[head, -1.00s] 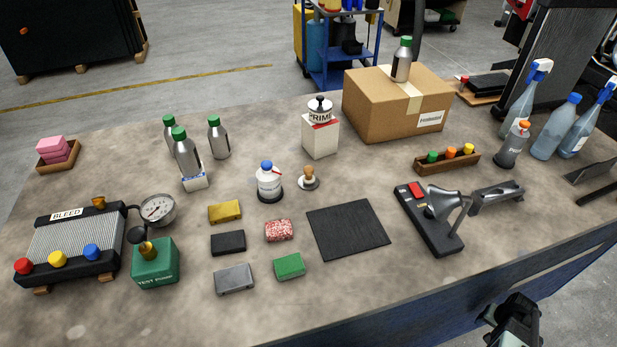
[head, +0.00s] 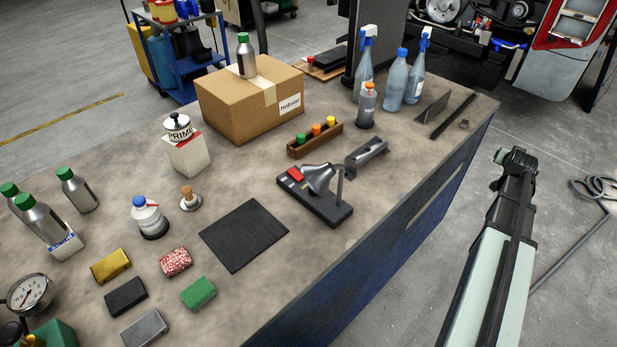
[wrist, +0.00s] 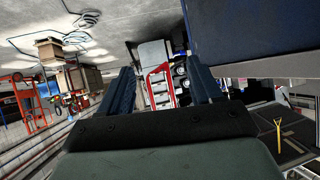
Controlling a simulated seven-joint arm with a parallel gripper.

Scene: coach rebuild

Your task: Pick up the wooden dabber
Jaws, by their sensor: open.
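The wooden dabber (head: 188,198) stands on the bench in the head view, a small tan knob on a pale round base. It is between the white bottle with the blue cap (head: 148,216) and the black mat (head: 243,235), in front of the white PRIME box. In the wrist view, my gripper (wrist: 160,85) has its two dark fingers apart with nothing between them. It points out at the workshop, away from the benchtop, and the dabber is not in that view. In the head view my arm is beyond the bench's right side, far from the dabber.
Near the dabber stand the PRIME box (head: 187,155) and a cardboard box (head: 250,105). A black device with a metal horn (head: 315,195) and a wooden rack (head: 315,138) lie to the right. Several coloured blocks lie in front. The bench's right edge lies between my arm and the dabber.

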